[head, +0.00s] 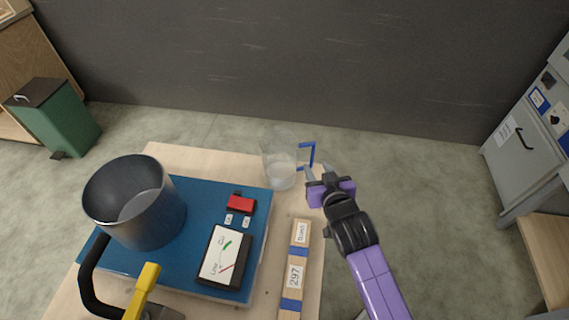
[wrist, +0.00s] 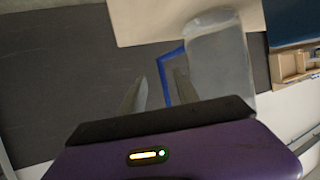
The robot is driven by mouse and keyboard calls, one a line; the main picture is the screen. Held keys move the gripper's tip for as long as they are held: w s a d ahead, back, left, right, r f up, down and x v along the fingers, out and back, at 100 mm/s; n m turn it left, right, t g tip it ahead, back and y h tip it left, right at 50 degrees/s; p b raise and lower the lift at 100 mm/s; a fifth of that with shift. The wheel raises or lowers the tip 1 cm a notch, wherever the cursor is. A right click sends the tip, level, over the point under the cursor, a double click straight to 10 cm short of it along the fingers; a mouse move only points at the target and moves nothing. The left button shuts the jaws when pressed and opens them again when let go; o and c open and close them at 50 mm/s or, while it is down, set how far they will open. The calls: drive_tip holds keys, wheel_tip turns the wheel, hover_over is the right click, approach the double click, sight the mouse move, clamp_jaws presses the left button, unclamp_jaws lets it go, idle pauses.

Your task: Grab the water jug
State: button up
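The water jug (head: 279,165) is clear, with a blue handle (head: 312,153) on its right side. It stands upright near the far right corner of the wooden table. My purple and black gripper (head: 317,171) is just right of the jug, close to the handle. In the wrist view, the jug (wrist: 220,60) is on the right, and its blue handle (wrist: 176,72) shows between the two fingers of my gripper (wrist: 158,85). The fingers are apart. I cannot tell whether either finger touches the handle.
A blue platform (head: 198,267) on the table (head: 190,158) holds a dark pot (head: 135,205), a red block (head: 241,203) and a meter (head: 224,255). A labelled wooden strip (head: 297,265) lies near my arm. A green bin (head: 58,120) and grey cabinet (head: 522,150) stand apart on the floor.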

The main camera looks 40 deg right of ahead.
drive_tip(key=shift+x, duration=1.25)
drive_tip(key=x, duration=0.2)
drive_tip(key=p+x, duration=0.1)
drive_tip(key=x, duration=0.2)
drive_tip(key=shift+w+r, duration=0.1)
drive_tip(key=shift+w, duration=0.35)
clamp_jaws()
drive_tip(key=shift+r, duration=0.1)
